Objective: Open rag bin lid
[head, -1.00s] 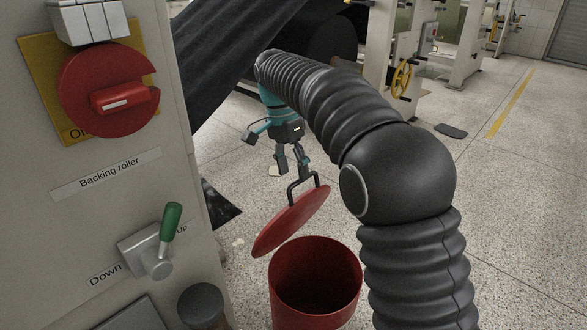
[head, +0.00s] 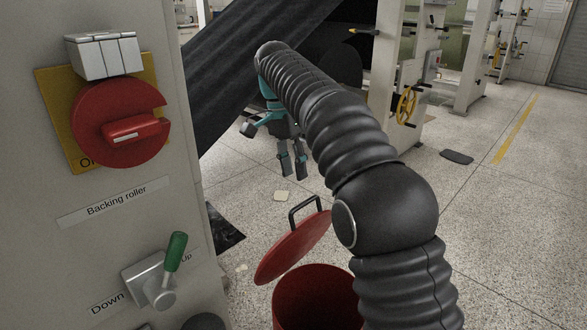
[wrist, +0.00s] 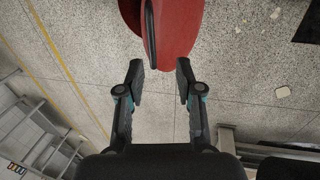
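The red rag bin (head: 318,300) stands on the floor at the bottom of the head view, its mouth open and dark red inside. Its red lid (head: 296,246) is tilted up steeply at the bin's far left edge, with a black handle (head: 303,210) on its upper face. The lid also shows at the top of the wrist view (wrist: 178,30). My gripper (head: 293,176) is above and beyond the handle, apart from it. Its two fingers (wrist: 160,68) are spread with nothing between them. My black-sleeved arm hides the bin's right side.
A grey machine panel at left carries a red rotary switch (head: 120,124) and a green-tipped lever (head: 174,252). A dark sheet (head: 222,228) and a pale scrap (head: 281,196) lie on the floor. Machines with a yellow handwheel (head: 405,105) stand behind. Floor at right is mostly clear.

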